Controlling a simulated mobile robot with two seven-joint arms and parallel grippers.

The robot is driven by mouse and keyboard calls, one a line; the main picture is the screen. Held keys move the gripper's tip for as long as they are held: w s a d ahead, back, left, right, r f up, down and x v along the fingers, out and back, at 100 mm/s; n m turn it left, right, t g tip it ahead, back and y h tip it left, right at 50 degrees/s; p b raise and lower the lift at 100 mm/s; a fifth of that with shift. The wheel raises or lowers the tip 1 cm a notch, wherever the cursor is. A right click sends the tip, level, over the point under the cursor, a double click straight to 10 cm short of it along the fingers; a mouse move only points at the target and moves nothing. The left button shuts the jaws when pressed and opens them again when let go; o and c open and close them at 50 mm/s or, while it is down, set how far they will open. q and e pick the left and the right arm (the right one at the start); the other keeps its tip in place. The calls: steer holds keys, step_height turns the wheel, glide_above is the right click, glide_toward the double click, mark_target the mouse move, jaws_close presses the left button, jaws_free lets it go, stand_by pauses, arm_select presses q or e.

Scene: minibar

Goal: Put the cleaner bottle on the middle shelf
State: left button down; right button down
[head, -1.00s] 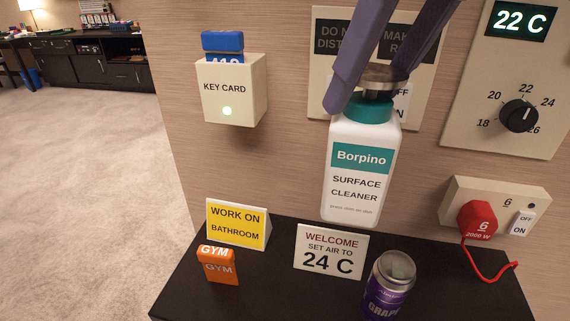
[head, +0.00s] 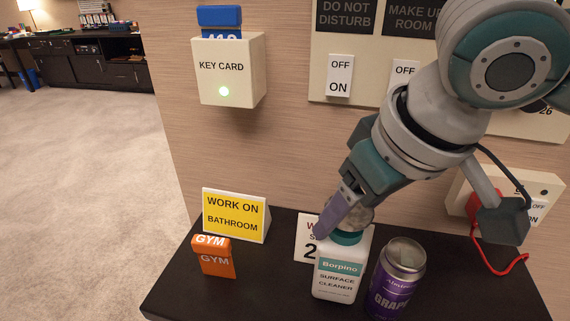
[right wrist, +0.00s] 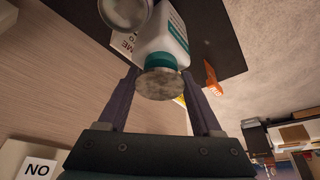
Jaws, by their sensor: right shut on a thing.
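The white cleaner bottle (head: 338,283) with a teal cap and label is upright at the front of a dark top. I cannot tell whether its base touches the top. My right gripper (head: 347,220) reaches down from the upper right and is shut on the bottle's cap end. In the right wrist view the bottle (right wrist: 168,35) lies between the two purple fingers (right wrist: 158,83), with its grey-topped cap toward the palm. My left gripper is out of view. No middle shelf can be made out.
A purple grape can (head: 397,285) stands close to the bottle's right. The welcome sign (head: 304,236) is partly hidden behind the bottle. An orange gym block (head: 214,260) and a yellow sign (head: 235,215) stand left. A red plug cord (head: 500,268) hangs at right.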

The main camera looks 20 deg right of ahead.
steer(key=shift+f, duration=0.8)
steer(key=shift+f, duration=0.15)
steer(key=shift+c, duration=0.3)
jaws_free()
